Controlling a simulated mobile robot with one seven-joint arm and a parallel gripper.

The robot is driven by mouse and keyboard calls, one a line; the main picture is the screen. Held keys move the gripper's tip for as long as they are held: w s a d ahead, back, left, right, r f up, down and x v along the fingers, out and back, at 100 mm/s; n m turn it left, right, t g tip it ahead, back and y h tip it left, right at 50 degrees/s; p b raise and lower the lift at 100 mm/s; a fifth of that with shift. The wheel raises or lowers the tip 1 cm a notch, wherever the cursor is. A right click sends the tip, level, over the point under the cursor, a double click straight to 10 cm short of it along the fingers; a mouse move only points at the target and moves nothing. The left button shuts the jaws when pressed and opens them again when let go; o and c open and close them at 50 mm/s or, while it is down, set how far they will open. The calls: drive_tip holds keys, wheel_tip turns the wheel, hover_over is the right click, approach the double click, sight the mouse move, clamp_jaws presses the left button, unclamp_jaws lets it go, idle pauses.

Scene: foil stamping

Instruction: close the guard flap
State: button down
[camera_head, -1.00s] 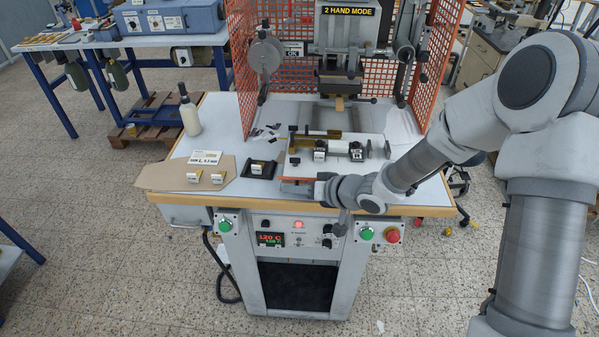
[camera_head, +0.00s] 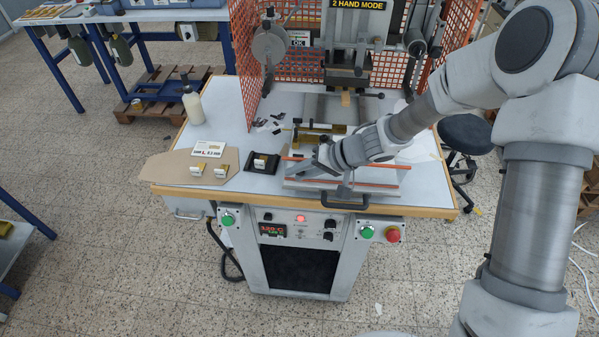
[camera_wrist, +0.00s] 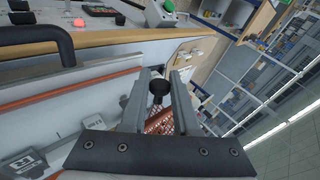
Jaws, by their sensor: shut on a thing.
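The guard flap (camera_head: 345,184) shows as a pale panel with orange edge strips in front of the press, at the front of the worktable. In the wrist view its orange strip (camera_wrist: 80,90) runs along the left. My gripper (camera_head: 322,160) is at the left part of the flap, reaching in from the right. The flap's exact tilt is hard to tell.
A black handle (camera_head: 346,201) sits at the table's front edge. The press (camera_head: 347,55) stands behind, between orange mesh guards (camera_head: 246,60). A white bottle (camera_head: 192,105), a small block in a black holder (camera_head: 262,163) and a brown board (camera_head: 165,169) lie left.

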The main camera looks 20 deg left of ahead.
drive_tip(key=shift+w+a+r+m+g+h, duration=0.2)
drive_tip(key=shift+w+m+g, duration=0.1)
drive_tip(key=shift+w+g, duration=0.2)
drive_tip(key=shift+w+a+r+m+g+h, duration=0.1)
drive_tip(key=shift+w+r+m+g, duration=0.15)
drive_tip(key=shift+w+g, duration=0.25)
drive_tip(key=c, duration=0.7)
unclamp_jaws()
drive_tip(key=shift+d, duration=0.1)
drive_tip(key=v, duration=1.7)
drive_tip(key=shift+d+r, duration=0.1)
drive_tip(key=shift+r, duration=0.05)
drive_tip(key=shift+w, duration=0.1)
